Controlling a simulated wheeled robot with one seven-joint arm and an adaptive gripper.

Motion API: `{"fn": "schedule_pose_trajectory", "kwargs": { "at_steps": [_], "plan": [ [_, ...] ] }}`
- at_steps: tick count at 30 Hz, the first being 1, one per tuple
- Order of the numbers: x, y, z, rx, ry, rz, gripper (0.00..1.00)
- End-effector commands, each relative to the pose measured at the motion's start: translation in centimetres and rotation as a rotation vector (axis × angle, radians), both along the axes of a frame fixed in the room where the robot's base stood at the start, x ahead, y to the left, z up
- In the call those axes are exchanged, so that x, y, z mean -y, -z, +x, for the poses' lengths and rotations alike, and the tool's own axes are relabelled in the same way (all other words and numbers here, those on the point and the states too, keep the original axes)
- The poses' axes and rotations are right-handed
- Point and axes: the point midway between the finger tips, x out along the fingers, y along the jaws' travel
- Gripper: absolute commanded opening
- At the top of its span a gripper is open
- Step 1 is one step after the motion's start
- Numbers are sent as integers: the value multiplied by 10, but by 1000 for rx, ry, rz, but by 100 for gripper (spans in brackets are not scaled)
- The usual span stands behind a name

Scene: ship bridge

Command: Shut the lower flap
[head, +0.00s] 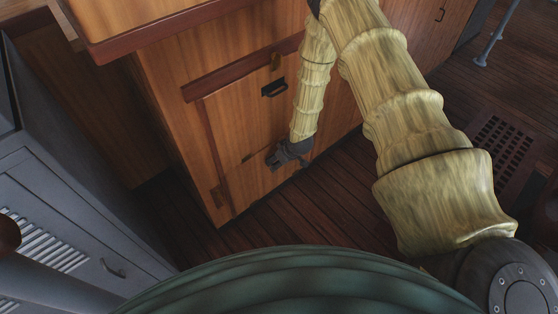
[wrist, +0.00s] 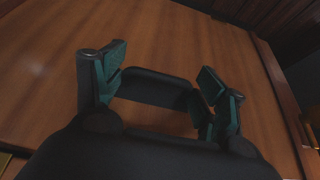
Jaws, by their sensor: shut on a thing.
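The wooden cabinet front (head: 232,125) has a panel edged with darker trim in the head view. Its upper part bears a dark pull handle (head: 274,88). The lower flap (head: 245,185) is the wood below; it looks about level with the cabinet front, and I cannot tell if a small gap stays open. My gripper (head: 291,153) is at the lower flap's face. In the wrist view my gripper (wrist: 162,95) has its fingers around a dark bar-shaped handle (wrist: 155,88) in front of wood. The gripper hides this handle in the head view.
A grey metal locker (head: 85,235) with vents stands at the left. A countertop edge (head: 170,35) juts out above. Dark plank floor (head: 335,180) is free at the cabinet's foot, with a floor grate (head: 500,145) at the right.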

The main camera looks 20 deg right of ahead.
Motion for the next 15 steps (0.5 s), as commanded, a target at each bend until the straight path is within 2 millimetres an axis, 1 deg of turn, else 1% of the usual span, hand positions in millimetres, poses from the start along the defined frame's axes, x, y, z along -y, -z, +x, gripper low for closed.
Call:
{"fn": "schedule_pose_trajectory", "kwargs": {
  "at_steps": [1, 2, 3, 4, 15],
  "plan": [
    [4, -8, 14, 28, 8, -1, 29],
    [4, -8, 14, 28, 8, -1, 29],
    [4, -8, 15, 29, 8, -1, 76],
    [4, -8, 14, 29, 7, -1, 80],
    [-3, -8, 15, 26, 0, 3, 80]
  ]
}}
